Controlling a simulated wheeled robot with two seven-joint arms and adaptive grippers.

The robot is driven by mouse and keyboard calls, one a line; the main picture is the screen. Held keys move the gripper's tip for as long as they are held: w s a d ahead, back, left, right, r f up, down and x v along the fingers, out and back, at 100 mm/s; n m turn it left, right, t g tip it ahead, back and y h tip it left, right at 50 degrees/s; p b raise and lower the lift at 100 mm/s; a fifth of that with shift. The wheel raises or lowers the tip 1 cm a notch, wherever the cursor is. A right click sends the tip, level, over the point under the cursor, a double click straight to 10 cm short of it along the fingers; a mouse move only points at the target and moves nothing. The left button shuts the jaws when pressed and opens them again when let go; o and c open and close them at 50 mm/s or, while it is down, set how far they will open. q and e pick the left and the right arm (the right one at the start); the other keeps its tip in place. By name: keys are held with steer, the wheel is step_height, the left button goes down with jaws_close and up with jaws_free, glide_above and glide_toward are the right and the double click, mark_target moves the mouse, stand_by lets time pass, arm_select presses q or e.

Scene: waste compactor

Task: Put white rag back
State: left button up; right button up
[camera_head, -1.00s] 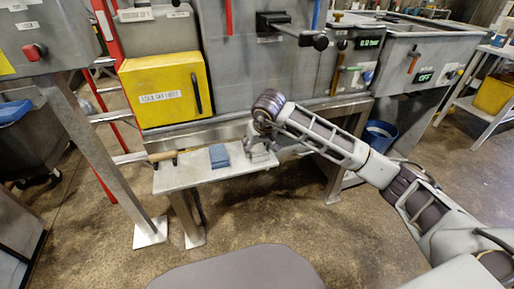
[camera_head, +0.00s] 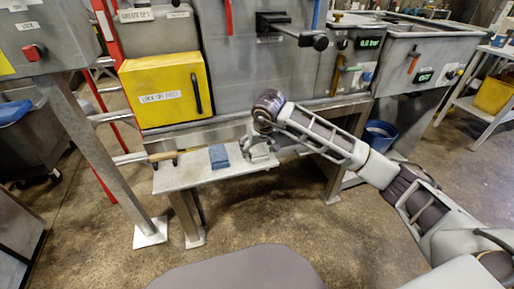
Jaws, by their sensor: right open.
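A small pale, whitish thing that looks like the white rag (camera_head: 263,160) lies on the right part of the low grey shelf (camera_head: 200,177). My right gripper (camera_head: 248,150) is open, pointing down at the shelf just left of and above the rag. It partly hides the rag, and I cannot tell whether they touch. My left gripper is not in view.
A blue sponge-like block (camera_head: 219,157) lies on the shelf left of my right gripper. A wooden-handled tool (camera_head: 165,156) lies at its left end. A yellow lock box (camera_head: 166,90) and the grey compactor (camera_head: 255,70) stand above. The floor in front is clear.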

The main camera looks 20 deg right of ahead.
mark_target(260, 154)
steer(key=p+v, duration=0.2)
steer(key=v, duration=0.6)
steer(key=shift+w, duration=0.1)
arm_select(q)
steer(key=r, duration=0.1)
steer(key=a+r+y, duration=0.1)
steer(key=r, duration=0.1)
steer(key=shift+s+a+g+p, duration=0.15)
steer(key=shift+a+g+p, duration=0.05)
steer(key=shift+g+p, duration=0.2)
arm_select(e)
steer(key=v, duration=0.4)
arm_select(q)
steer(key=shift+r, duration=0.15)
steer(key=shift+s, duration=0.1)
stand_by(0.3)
